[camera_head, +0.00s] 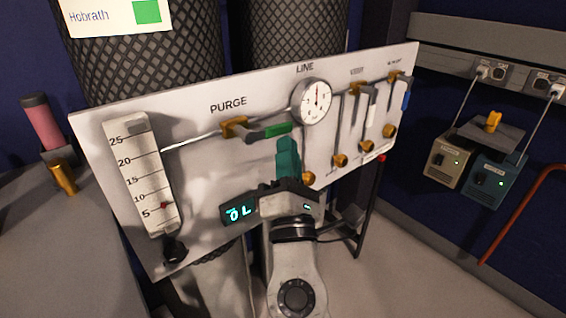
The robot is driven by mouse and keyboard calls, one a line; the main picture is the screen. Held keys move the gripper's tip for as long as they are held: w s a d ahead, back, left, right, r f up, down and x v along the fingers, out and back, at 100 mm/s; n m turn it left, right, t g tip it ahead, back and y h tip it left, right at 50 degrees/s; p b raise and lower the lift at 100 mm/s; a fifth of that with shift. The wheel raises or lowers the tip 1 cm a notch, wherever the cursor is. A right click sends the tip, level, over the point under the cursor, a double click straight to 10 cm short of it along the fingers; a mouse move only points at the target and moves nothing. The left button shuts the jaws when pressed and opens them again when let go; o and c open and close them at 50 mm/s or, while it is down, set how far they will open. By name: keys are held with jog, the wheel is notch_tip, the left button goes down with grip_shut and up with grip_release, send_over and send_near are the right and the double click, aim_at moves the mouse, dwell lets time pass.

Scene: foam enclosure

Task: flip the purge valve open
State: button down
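The purge valve (234,127) is a brass body on the white panel, under the PURGE label. Its lever (277,131) points to the right, roughly along the thin pipe, and ends in a green grip. My gripper (288,150) has teal fingers and stands just below the green grip, in front of the panel. The fingers overlap into one shape, so any gap between them is hidden. I cannot tell whether they touch the lever.
A round gauge (316,102) sits right of the lever. A flow tube (140,175) is at the panel's left and a digital display (239,210) lower down. Two more levers, white (371,103) and blue (407,94), hang down at the right, above brass knobs (366,147).

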jog(key=shift+w+d+r, duration=0.1)
jog(key=shift+d+r, duration=0.05)
jog(key=shift+r, duration=0.1)
dwell(0.6)
jog(key=b+v, duration=0.1)
jog(key=v, duration=0.6)
jog(key=shift+s, duration=0.25)
jog(key=shift+d, duration=0.15)
